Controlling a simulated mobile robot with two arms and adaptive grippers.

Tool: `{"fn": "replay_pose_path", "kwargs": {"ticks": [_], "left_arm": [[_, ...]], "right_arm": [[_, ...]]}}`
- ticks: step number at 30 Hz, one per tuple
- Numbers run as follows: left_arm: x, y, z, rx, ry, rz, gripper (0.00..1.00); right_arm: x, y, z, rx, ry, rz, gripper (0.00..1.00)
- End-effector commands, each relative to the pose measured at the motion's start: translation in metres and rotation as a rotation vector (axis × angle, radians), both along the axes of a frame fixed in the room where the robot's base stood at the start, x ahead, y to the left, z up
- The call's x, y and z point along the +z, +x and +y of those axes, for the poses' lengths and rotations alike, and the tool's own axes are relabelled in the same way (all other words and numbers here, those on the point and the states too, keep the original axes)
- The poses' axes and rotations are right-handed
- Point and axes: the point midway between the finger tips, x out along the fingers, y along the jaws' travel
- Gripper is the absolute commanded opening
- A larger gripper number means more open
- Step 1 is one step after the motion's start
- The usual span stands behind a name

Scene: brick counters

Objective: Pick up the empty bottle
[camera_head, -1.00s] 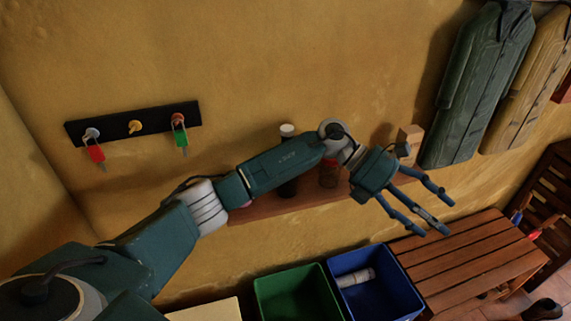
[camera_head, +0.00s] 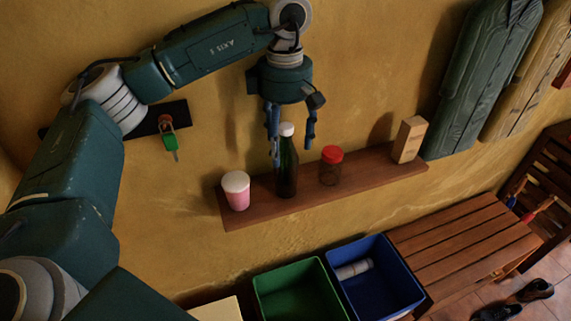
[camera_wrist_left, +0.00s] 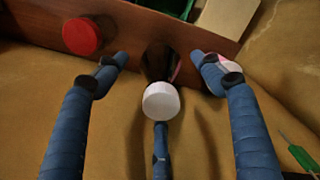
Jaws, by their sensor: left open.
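A dark green bottle (camera_head: 287,165) with a white cap stands upright on a wooden wall shelf (camera_head: 378,172), between a pink cup and a red-lidded jar. My left gripper (camera_head: 290,145) is open and points down, its fingers around the bottle's cap and neck in the head view. In the left wrist view the white cap of the bottle (camera_wrist_left: 161,101) lies between the spread fingers of my left gripper (camera_wrist_left: 165,75). I cannot tell whether any finger touches it. My right gripper is not in view.
A pink cup (camera_head: 237,190), a red-lidded jar (camera_head: 330,167) and a wooden block (camera_head: 409,139) share the shelf. Below are a green bin (camera_head: 262,298), a blue bin (camera_head: 398,262) holding a pale cylinder, and a slatted bench (camera_head: 460,245).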

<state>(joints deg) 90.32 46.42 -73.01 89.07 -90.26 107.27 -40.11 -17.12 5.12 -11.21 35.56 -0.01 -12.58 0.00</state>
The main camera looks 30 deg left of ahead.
Motion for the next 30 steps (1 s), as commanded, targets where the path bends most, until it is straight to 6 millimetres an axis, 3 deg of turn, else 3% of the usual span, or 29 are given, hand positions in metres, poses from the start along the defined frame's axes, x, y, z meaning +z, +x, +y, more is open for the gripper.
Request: {"fn": "replay_pose_path", "kwargs": {"ticks": [5,9,13,21,23,30], "left_arm": [[-0.012,-0.002,-0.001,0.000,0.000,0.003,0.68],[-0.033,-0.005,-0.005,0.000,-0.001,0.004,0.68],[-0.050,-0.004,-0.004,0.001,-0.001,0.002,0.68],[-0.056,-0.003,-0.005,0.001,-0.003,-0.001,0.68],[-0.056,-0.003,-0.005,0.001,-0.003,-0.001,0.60],[-0.056,-0.003,-0.005,0.001,-0.003,-0.001,0.12]], "right_arm": [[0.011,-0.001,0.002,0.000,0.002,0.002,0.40],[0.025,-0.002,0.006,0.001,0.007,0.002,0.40],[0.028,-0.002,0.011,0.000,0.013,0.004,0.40],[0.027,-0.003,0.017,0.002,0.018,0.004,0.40],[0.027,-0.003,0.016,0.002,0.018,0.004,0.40],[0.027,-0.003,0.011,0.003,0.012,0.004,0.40]]}}
